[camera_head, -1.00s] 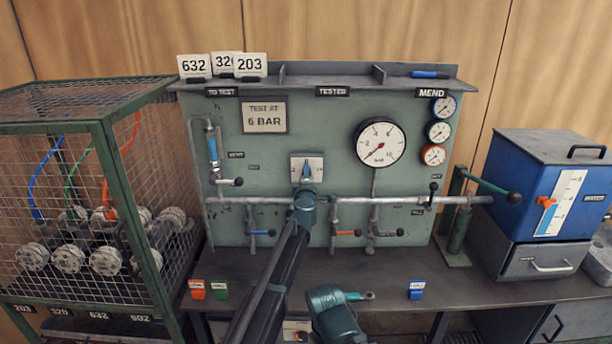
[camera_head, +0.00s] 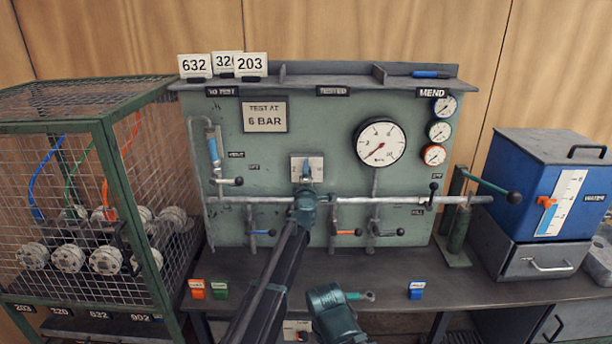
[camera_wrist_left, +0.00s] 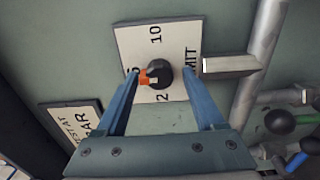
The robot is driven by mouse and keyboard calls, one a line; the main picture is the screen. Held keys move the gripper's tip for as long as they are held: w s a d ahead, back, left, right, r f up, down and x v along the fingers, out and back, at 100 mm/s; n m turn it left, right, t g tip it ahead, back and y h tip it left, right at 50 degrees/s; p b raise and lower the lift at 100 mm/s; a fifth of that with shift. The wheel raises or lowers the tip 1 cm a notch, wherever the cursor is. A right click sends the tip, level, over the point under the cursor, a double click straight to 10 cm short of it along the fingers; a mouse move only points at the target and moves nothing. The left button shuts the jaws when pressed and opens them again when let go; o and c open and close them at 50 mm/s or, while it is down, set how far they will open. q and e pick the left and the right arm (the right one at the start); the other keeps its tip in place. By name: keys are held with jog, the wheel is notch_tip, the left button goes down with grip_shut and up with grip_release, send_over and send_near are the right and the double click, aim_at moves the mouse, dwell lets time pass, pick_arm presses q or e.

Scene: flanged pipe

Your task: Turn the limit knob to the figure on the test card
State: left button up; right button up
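The test card (camera_head: 265,116) on the panel reads "TEST AT 6 BAR"; part of it shows sideways in the left wrist view (camera_wrist_left: 73,122). The limit knob (camera_wrist_left: 158,74) is black with an orange mark, on a white plate (camera_wrist_left: 184,38) marked 2 and 10. The mark points left in that view, at a figure partly hidden by a finger. My left gripper (camera_wrist_left: 166,70) is open, its blue fingers on either side of the knob with visible gaps. In the head view my left gripper (camera_head: 306,172) covers the knob before its plate (camera_head: 319,162). My right gripper is not seen.
A horizontal pipe (camera_head: 365,200) with several valve levers crosses the panel below the knob. A large gauge (camera_head: 380,144) is at its right. In the wrist view a grey bracket (camera_wrist_left: 232,65) stands close to the right finger. A mesh cage (camera_head: 100,215) stands left, a blue tank (camera_head: 540,190) right.

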pick_arm(q)
jog(key=shift+s, duration=0.1)
jog(key=s, duration=1.3)
jog(key=shift+s, duration=0.3)
